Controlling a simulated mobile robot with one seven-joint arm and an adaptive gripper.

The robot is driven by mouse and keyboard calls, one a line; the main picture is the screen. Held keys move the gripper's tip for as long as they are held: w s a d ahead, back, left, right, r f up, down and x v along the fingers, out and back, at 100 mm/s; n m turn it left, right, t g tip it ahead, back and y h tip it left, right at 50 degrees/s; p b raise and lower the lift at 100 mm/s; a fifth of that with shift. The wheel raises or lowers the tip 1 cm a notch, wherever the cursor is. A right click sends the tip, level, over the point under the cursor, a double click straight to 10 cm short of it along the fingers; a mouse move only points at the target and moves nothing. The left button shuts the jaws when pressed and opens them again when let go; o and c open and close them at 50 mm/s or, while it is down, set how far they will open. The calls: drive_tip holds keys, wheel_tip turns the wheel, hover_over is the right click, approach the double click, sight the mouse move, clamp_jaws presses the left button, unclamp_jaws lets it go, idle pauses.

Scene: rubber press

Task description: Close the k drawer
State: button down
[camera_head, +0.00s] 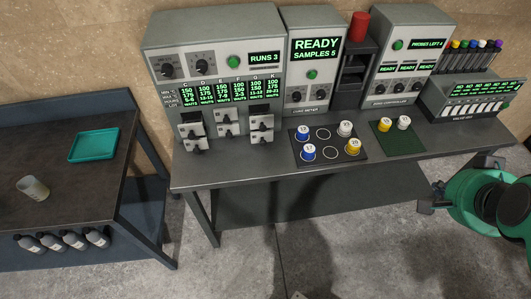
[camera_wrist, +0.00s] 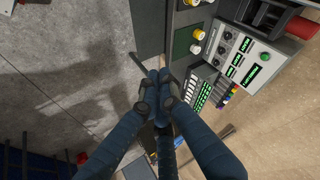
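The drawer machine (camera_head: 213,75) stands at the left end of the grey bench, with a control panel on top and columns marked C, D, E, F, G and K. Below the panel are several small drawers with dark knobs. The upper left drawer (camera_head: 192,129) appears pulled out, with a dark inside. The drawers at the right (camera_head: 262,130) lie nearest under the K column, but no letters on the drawers can be read. My gripper (camera_head: 432,198) is off the bench's right front, far from the drawers. Its fingers (camera_wrist: 155,72) look apart and empty. The wrist view shows no drawer.
The bench (camera_head: 238,171) holds a dark mat (camera_head: 323,132) with blue, white and yellow-topped jars, and a green mat (camera_head: 395,140) with two more. A red cylinder (camera_head: 358,26) stands at the back. A side table (camera_head: 75,190) holds a teal tray (camera_head: 93,145). Floor in front is clear.

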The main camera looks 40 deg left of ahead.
drive_tip(key=w+a+f+m+t+y+b, duration=0.15)
drive_tip(key=w+a+f, duration=0.25)
drive_tip(key=a+f, duration=0.5)
drive_tip(key=w+a+f+m+y, duration=0.2)
drive_tip(key=w+a+f, duration=0.25)
drive_tip(key=a, duration=0.85)
drive_tip(key=s+a+f+m+y+b, duration=0.1)
drive_tip(key=s+a+f+y, duration=0.1)
drive_tip(key=s+a+f, duration=0.4)
drive_tip(key=s+a+f+m+t+y+b, duration=0.1)
drive_tip(key=s+a+f+m+y, duration=0.1)
drive_tip(key=s+a+f, duration=0.5)
drive_tip(key=a+f+y, duration=0.1)
drive_tip(key=a+f, duration=0.1)
drive_tip(key=a, duration=0.3)
drive_tip(key=shift+a+f+y, duration=0.3)
drive_tip(key=shift+y, duration=0.05)
drive_tip(key=b, duration=0.2)
approach(257, 136)
drive_tip(key=f, duration=0.1)
drive_tip(key=w+f, duration=0.1)
drive_tip(key=f, duration=0.1)
drive_tip(key=w+f, duration=0.1)
drive_tip(key=shift+d+f, duration=0.3)
drive_tip(key=shift+d, duration=0.1)
drive_tip(key=shift+w+a, duration=0.55)
drive_tip(key=shift+a, duration=0.05)
